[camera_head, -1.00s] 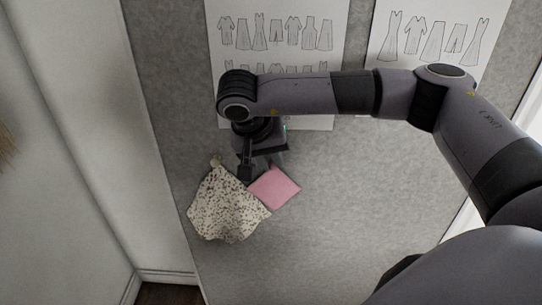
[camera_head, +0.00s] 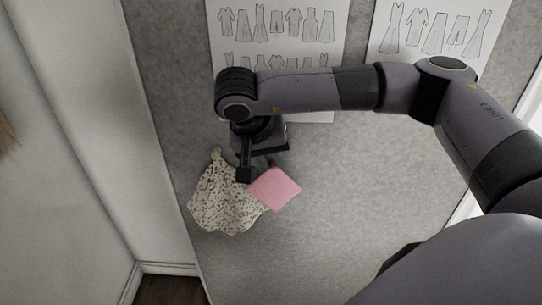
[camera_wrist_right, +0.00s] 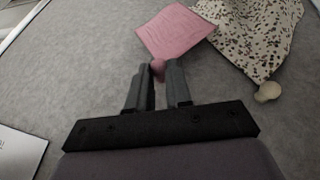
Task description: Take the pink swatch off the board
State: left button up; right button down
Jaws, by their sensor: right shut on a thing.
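The pink swatch (camera_head: 274,188) is a square cloth at the grey board (camera_head: 340,210), below my right gripper (camera_head: 252,172). Its left side lies over the edge of a speckled cloth (camera_head: 225,202). In the right wrist view, the pink swatch (camera_wrist_right: 177,32) is just beyond the fingertips of my right gripper (camera_wrist_right: 163,76), which are closed on a small pink knob (camera_wrist_right: 158,67) at the swatch's near corner. I cannot tell whether the swatch touches the board or stands slightly off it. My left gripper is in neither view.
The speckled cloth has a pale round knob (camera_wrist_right: 268,91) at its corner and hangs right beside the swatch. Two paper sheets with garment drawings (camera_head: 279,30) (camera_head: 437,25) are on the upper board. A white wall (camera_head: 90,130) borders the left. The board's lower right is bare.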

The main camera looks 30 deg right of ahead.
jog(key=shift+s, duration=0.1)
jog(key=s+a, duration=0.5)
jog(key=s, duration=0.3)
jog(key=shift+a, duration=0.4)
jog(key=shift+a+f, duration=0.1)
jog(key=shift+a, duration=0.05)
